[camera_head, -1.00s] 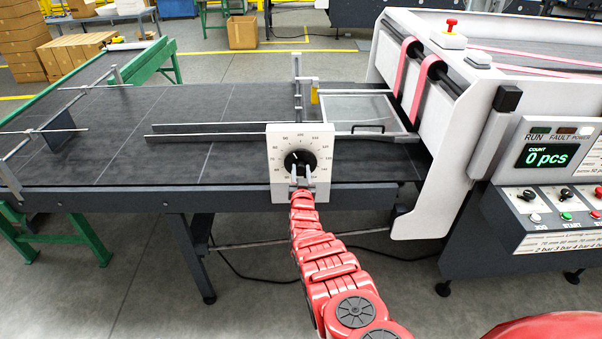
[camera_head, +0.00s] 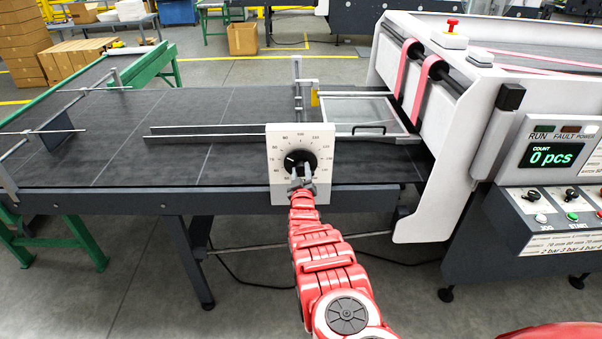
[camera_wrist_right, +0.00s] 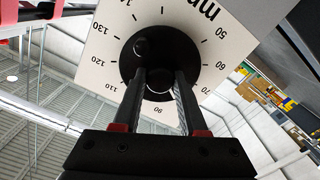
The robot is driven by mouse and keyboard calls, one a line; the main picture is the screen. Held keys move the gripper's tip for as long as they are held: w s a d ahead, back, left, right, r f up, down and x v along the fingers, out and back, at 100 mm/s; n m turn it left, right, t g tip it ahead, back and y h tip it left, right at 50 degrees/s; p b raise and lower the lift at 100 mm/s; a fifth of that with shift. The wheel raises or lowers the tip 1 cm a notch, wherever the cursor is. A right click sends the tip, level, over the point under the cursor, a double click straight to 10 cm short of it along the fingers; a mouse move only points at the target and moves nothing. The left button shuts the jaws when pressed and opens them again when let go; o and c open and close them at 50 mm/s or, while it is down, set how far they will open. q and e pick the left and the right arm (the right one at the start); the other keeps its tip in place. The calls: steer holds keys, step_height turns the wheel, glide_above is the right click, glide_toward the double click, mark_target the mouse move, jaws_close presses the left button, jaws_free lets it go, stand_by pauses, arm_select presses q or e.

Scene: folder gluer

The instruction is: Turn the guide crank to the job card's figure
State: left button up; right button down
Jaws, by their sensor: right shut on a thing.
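The guide crank (camera_head: 299,160) is a round black knob on a white dial plate (camera_head: 281,186) with printed figures, at the front edge of the dark feed table. My right gripper (camera_head: 303,172) reaches it from below and in front, its fingers shut on the crank. In the right wrist view, both fingers (camera_wrist_right: 162,82) lie over the black crank (camera_wrist_right: 130,65); figures from 50 to 130 show around it on the plate (camera_wrist_right: 100,70). A small light mark shows on the knob's left in the head view; its exact reading is unclear. I cannot make out a job card. My left gripper is out of view.
The dark feed table (camera_head: 120,155) carries a long metal guide bar (camera_head: 205,130) behind the dial. A white machine body (camera_head: 440,170) stands close on the right, with a control panel (camera_head: 555,200) reading "0 pcs". The floor in front of the table is mostly clear.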

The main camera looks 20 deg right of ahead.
stand_by(0.3)
steer(key=shift+c, duration=2.2)
jaws_free()
steer(key=shift+s, duration=0.15)
steer(key=shift+s+a, duration=0.1)
steer(key=shift+s, duration=0.45)
steer(key=p+v, duration=0.8)
steer(key=v, duration=0.8)
steer(key=shift+p, duration=0.3)
